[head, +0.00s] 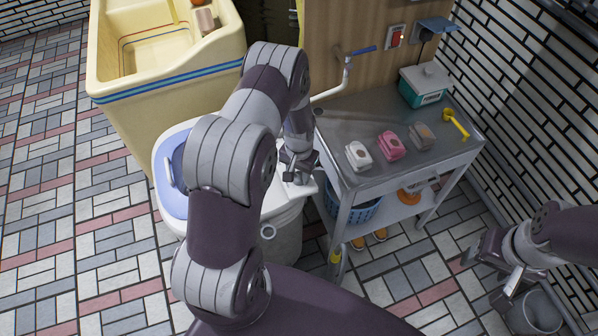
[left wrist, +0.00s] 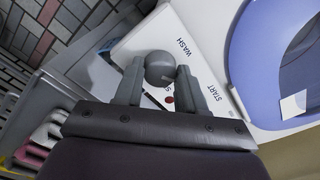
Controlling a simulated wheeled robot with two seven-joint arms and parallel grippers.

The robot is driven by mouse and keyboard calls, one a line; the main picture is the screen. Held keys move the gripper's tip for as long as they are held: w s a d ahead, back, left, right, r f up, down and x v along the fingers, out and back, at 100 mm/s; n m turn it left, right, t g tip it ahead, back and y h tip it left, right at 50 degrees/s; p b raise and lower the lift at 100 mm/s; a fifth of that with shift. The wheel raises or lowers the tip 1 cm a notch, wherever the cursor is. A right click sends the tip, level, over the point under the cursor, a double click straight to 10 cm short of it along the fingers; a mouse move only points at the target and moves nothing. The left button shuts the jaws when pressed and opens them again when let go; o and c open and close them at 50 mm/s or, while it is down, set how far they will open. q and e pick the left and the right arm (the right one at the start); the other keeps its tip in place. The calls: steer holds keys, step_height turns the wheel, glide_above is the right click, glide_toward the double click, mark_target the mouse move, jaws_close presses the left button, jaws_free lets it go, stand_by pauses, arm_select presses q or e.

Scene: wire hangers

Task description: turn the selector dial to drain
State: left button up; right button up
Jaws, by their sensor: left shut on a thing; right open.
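The washing machine (head: 285,235) stands at centre left, with a white control panel (head: 290,203) and a blue lid (head: 175,180). In the left wrist view the selector dial (left wrist: 159,66) is a round grey knob on the panel (left wrist: 180,36), with WASH printed beside it and START further along. A label starting with S is partly covered; no drain word is readable. My left gripper (head: 298,170) is shut on the dial, its fingers on both sides in the left wrist view (left wrist: 160,78). My right gripper (head: 508,284) is open and empty at the lower right.
A metal cart (head: 375,112) right of the washer carries soap-like blocks (head: 391,146), a teal box (head: 424,84) and a yellow item (head: 456,122). A tap (head: 347,62) is above it. A cream tub (head: 165,60) stands behind the washer. A grey bucket (head: 537,312) is near my right gripper.

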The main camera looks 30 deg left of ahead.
mark_target(299, 176)
arm_select(q)
steer(key=shift+w, duration=0.1)
steer(key=o, duration=1.1)
steer(key=shift+c, duration=0.2)
steer(key=shift+r, duration=0.15)
step_height(299, 176, up, 12)
steer(key=shift+r, duration=0.25)
